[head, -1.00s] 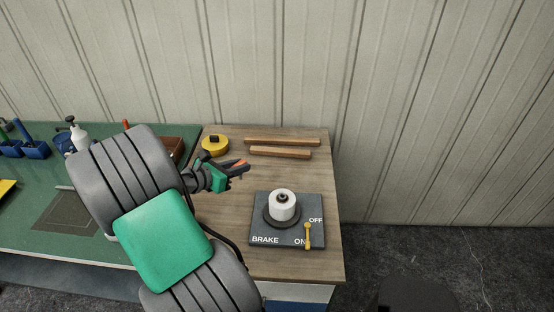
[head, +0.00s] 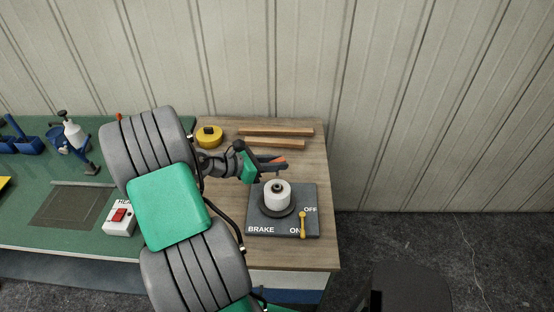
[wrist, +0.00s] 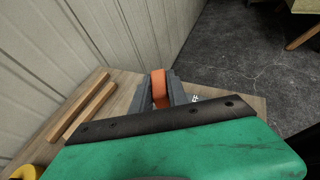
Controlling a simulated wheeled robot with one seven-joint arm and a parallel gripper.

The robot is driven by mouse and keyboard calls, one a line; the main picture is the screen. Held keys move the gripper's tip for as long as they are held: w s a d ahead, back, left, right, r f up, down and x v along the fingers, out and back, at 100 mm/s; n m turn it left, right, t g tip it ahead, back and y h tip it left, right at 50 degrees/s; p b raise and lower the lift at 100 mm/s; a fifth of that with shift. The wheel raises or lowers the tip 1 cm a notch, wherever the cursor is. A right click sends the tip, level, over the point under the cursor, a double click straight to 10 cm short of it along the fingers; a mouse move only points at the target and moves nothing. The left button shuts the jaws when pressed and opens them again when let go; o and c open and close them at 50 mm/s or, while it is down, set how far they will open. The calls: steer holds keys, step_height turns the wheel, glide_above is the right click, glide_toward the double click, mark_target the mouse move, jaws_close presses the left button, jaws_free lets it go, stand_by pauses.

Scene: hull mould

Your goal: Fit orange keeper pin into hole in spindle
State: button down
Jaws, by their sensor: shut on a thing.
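My gripper (head: 274,163) is shut on the orange keeper pin (wrist: 159,88), which shows between the two dark fingers in the wrist view. In the head view only a bit of orange shows at the fingertips. The gripper is above and just behind the spindle (head: 277,187), apart from it as far as I can tell. The spindle stands upright through a white spool (head: 276,199) on a dark base plate (head: 262,221) marked BRAKE, OFF and ON. A yellow lever (head: 303,225) stands by ON. The hole in the spindle cannot be made out.
Two wooden strips (head: 277,132) and a yellow tape roll (head: 209,136) lie at the back of the wooden bench top (head: 222,256).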

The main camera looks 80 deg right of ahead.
steer(key=shift+f+b, duration=0.65)
steer(key=shift+f, duration=1.35)
steer(key=shift+p, duration=1.15)
steer(key=shift+f+b, duration=1.1)
steer(key=shift+f, duration=1.2)
steer(key=c, duration=1.2)
jaws_free()
steer(key=b+v, duration=0.1)
steer(key=v, duration=0.6)
steer(key=shift+w+a+r, duration=0.2)
steer(key=shift+w+a, duration=0.05)
steer(key=shift+w, duration=0.1)
